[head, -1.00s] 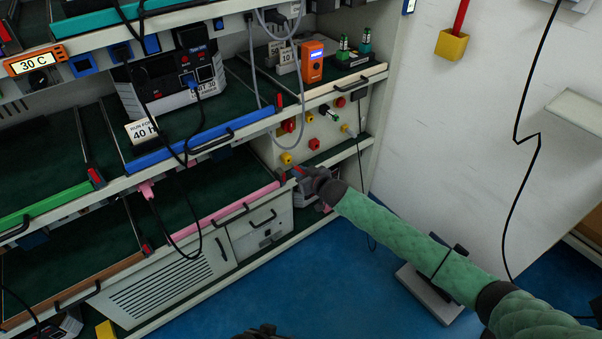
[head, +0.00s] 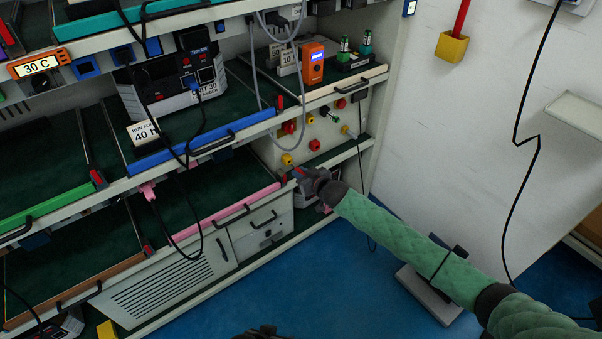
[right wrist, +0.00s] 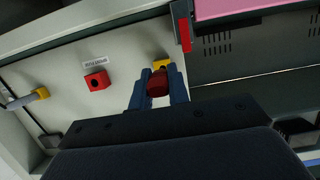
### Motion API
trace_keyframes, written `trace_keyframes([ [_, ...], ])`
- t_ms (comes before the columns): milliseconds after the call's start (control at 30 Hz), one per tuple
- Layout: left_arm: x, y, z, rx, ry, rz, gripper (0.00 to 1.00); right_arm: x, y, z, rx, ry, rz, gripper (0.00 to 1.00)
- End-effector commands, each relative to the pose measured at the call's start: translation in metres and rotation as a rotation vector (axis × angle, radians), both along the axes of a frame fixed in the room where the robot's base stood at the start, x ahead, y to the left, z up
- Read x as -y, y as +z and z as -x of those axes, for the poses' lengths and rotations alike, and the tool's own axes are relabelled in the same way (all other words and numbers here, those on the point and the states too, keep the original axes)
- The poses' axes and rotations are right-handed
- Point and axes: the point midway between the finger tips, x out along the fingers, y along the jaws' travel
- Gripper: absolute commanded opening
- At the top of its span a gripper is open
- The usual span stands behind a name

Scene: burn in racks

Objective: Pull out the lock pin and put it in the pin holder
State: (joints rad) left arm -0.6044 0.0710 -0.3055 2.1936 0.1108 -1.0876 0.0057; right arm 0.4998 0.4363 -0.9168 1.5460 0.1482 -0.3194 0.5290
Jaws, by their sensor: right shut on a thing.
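My right gripper (right wrist: 158,92) is at the pale side panel of the rack, also seen in the head view (head: 297,173). Its blue fingers are shut on the red lock pin (right wrist: 158,84), whose round head shows between them. A yellow block (right wrist: 162,64) is right behind the pin; whether the pin still sits in it is hidden. A red block (right wrist: 97,81) with a dark hole, possibly the pin holder, is on the panel to the left in the wrist view, under a small label I cannot read. It shows in the head view too (head: 314,145).
A yellow-grey knob (right wrist: 40,94) sits farther left on the panel. A pink-edged drawer (head: 235,208) with a black handle is beside my gripper. Cables (head: 200,215) hang in front of the shelves.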

Motion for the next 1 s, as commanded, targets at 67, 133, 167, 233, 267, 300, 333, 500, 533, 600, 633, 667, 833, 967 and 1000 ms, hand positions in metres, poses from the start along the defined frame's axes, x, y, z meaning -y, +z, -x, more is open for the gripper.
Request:
trace_keyframes([
  [67,0.0000,-0.0001,0.0000,0.000,0.000,0.000,0.48,-0.0001,0.0001,0.0000,0.000,0.000,0.000,0.00],
  [133,0.0000,-0.0001,0.0000,0.000,0.000,0.000,0.48,-0.0001,0.0002,0.0000,0.000,0.000,0.000,0.00],
  [167,0.0000,-0.0001,0.0000,0.000,0.000,0.000,0.48,-0.0001,0.0002,0.0000,0.000,0.000,0.000,0.00],
  [233,0.0002,-0.0001,-0.0012,0.001,0.000,0.000,0.48,-0.0001,0.0003,0.0000,0.000,0.000,0.000,0.00],
  [267,0.0002,0.0001,-0.0021,0.001,0.001,-0.001,0.48,-0.0001,0.0003,0.0000,0.000,0.000,0.000,0.00],
  [300,0.0001,0.0006,-0.0023,0.001,0.001,-0.001,0.48,-0.0001,0.0005,0.0000,0.000,0.000,0.000,0.00],
  [333,0.0001,0.0010,-0.0022,0.001,0.001,-0.001,0.48,-0.0002,0.0006,0.0001,0.000,0.000,0.000,0.00],
  [500,0.0001,0.0046,-0.0015,0.001,0.001,-0.001,0.48,-0.0005,0.0013,0.0003,-0.001,0.001,-0.001,0.00],
  [533,0.0000,0.0053,-0.0015,0.001,0.001,-0.001,0.48,-0.0006,0.0013,0.0003,-0.001,0.001,-0.001,0.00],
  [600,0.0000,0.0063,-0.0013,0.001,0.000,0.000,0.48,-0.0007,0.0012,0.0004,0.000,0.001,-0.002,0.00],
  [633,0.0000,0.0064,-0.0013,0.001,0.000,0.000,0.48,-0.0008,0.0010,0.0004,0.000,0.001,-0.002,0.00],
  [667,0.0000,0.0063,-0.0012,0.001,0.000,0.000,0.48,-0.0008,0.0008,0.0004,0.000,0.001,-0.002,0.00],
  [833,0.0000,0.0059,-0.0010,0.001,0.000,0.000,0.48,-0.0006,0.0004,0.0003,0.000,0.001,-0.002,0.00],
  [967,0.0000,0.0060,-0.0009,0.001,0.000,0.000,0.48,-0.0005,0.0005,0.0002,0.001,0.001,-0.001,0.00],
  [1000,0.0000,0.0060,-0.0009,0.001,0.000,0.000,0.48,-0.0005,0.0005,0.0002,0.001,0.001,-0.001,0.00],
])
